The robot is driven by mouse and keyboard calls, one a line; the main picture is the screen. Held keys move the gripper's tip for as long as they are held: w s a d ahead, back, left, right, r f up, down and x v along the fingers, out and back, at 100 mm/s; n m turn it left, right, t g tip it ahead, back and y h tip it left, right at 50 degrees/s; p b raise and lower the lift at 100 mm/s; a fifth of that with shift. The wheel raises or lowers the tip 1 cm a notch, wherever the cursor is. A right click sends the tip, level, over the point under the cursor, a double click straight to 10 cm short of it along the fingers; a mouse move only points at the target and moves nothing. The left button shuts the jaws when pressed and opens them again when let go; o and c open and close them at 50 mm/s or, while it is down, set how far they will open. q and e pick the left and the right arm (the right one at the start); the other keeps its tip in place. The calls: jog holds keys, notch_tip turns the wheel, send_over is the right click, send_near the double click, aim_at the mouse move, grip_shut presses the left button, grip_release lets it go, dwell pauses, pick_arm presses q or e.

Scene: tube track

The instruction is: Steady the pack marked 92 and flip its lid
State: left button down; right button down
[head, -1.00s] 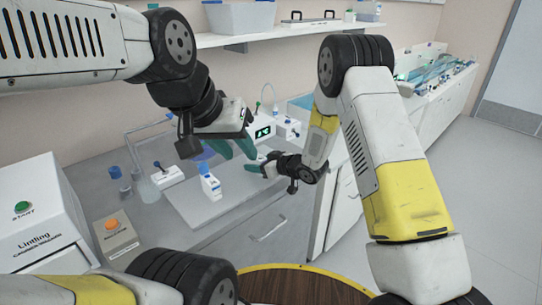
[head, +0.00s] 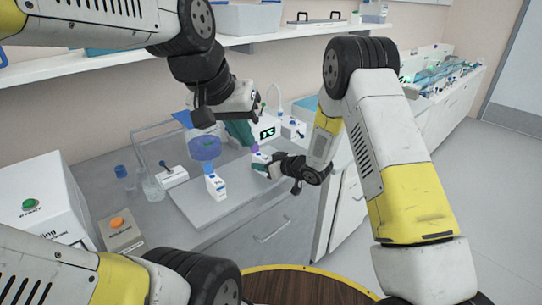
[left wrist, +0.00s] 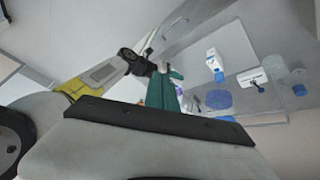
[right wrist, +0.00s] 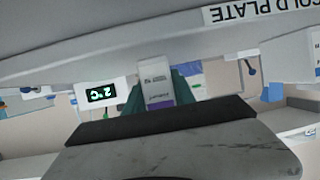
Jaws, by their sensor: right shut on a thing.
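A white pack (head: 259,160) with a purple part at its top stands on the grey plate; its marking is too small to read. My right gripper (head: 262,168) is shut on it from the side. In the right wrist view the pack (right wrist: 157,82) sits between the teal fingers, its print upside down. My left gripper (head: 250,143) is just above the pack, fingertips close to the purple part; I cannot tell if they touch. In the left wrist view its fingers (left wrist: 166,92) are together with nothing seen between them.
A second white pack (head: 215,186) stands to the left on the plate, near a round blue-purple dish (head: 205,148). A lit display box (head: 266,132) is behind. Bottles and a flask (head: 153,188) stand farther left. The plate's front (head: 235,203) is clear.

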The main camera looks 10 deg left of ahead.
pick_arm(q)
jog(key=w+g, duration=0.2)
jog(key=w, duration=0.6)
jog(key=g+y, duration=0.2)
jog(key=g, duration=0.2)
send_over(266, 158)
notch_tip(266, 158, down, 12)
jog(key=shift+m, duration=0.4)
jog(key=shift+s+f, duration=0.15)
jog(key=shift+f, duration=2.8)
jog(key=shift+f, duration=1.75)
jog(key=shift+r, duration=2.85)
